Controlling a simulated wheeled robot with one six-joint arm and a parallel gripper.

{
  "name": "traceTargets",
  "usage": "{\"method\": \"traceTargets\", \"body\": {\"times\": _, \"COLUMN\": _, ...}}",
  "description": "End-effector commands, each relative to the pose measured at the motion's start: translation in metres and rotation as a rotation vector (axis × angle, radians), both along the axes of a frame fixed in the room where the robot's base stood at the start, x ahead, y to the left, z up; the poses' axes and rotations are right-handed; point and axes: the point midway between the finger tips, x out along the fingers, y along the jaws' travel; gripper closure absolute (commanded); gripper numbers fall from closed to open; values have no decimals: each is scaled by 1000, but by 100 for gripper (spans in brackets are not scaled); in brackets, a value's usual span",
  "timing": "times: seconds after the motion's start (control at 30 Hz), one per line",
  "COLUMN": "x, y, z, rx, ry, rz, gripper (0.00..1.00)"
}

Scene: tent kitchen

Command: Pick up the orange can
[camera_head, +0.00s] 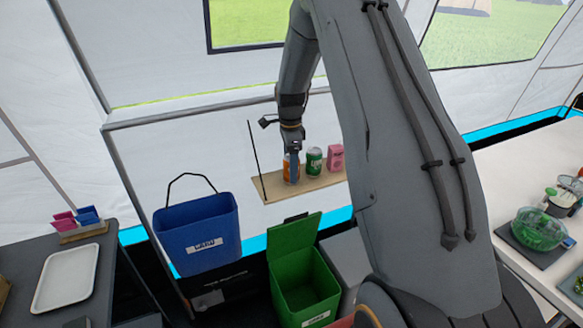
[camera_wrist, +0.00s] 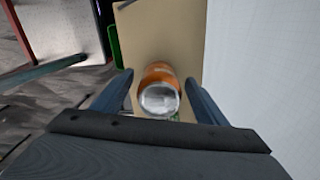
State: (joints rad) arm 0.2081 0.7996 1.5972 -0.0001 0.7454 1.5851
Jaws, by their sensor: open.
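The orange can (camera_head: 287,170) stands upright on a light wooden shelf (camera_head: 325,181) against the tent wall, partly hidden by my gripper in the head view. In the wrist view the orange can (camera_wrist: 159,88) lies between my two fingers, its silvery end facing the camera. My gripper (camera_head: 293,165) reaches down over the can from above. In the wrist view my gripper (camera_wrist: 160,85) is open, one finger on each side of the can, with a gap visible on both sides.
A green can (camera_head: 314,161) and a pink carton (camera_head: 336,157) stand to the right on the shelf. A blue bin (camera_head: 198,234) and an open green bin (camera_head: 305,280) are below. A thin black rod (camera_head: 256,160) rises at the shelf's left end. A white wall (camera_wrist: 260,70) is close at right in the wrist view.

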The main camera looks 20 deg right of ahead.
Motion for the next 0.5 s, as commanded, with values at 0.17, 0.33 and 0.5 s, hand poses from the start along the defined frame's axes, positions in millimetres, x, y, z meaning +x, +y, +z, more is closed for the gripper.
{"method": "traceTargets", "body": {"times": 0.17, "x": -1, "y": 2, "z": -19, "rx": 0, "ry": 1, "rz": 2, "gripper": 33}}
{"method": "traceTargets", "body": {"times": 0.33, "x": 0, "y": 2, "z": -23, "rx": 0, "ry": -1, "rz": 2, "gripper": 33}}
{"method": "traceTargets", "body": {"times": 0.5, "x": 0, "y": 2, "z": -23, "rx": 0, "ry": -1, "rz": 2, "gripper": 40}}
